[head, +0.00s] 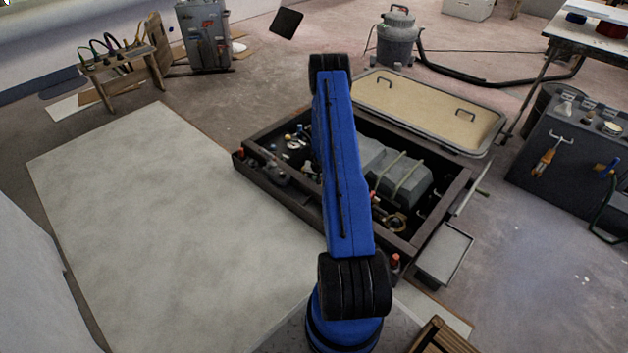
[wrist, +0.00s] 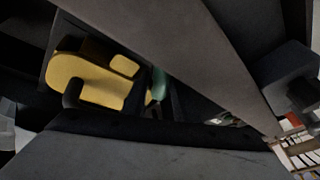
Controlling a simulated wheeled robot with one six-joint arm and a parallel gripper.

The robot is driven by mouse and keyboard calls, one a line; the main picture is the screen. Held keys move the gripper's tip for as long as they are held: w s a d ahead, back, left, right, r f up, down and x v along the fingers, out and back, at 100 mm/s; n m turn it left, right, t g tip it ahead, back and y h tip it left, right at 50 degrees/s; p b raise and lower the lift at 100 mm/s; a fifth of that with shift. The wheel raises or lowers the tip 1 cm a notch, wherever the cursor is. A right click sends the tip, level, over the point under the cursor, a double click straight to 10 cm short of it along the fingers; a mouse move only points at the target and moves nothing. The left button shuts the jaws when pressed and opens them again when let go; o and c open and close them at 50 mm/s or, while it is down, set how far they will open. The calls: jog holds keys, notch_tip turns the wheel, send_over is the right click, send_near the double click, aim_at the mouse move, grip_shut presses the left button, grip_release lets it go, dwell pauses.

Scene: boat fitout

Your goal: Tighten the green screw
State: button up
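I cannot make out a green screw for certain in either view. In the wrist view a small green part (wrist: 158,84) shows beside a yellow piece (wrist: 88,84), partly hidden by a grey beam; I cannot tell whether it is the screw. In the head view my blue arm reaches over the open dark hatch box (head: 290,199) in the floor and hides part of its inside. My gripper's fingers do not show clearly in either view, so its hold and opening are hidden.
The box holds a grey engine-like block (head: 398,178) and several small fittings. A lid (head: 430,107) with two handles lies behind it. A grey tray (head: 445,254) sits at the right front, a dark cabinet (head: 570,155) further right. The pale floor panel (head: 150,220) at left is clear.

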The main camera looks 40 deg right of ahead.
jog(key=v, duration=1.6)
jog(key=shift+r, duration=0.25)
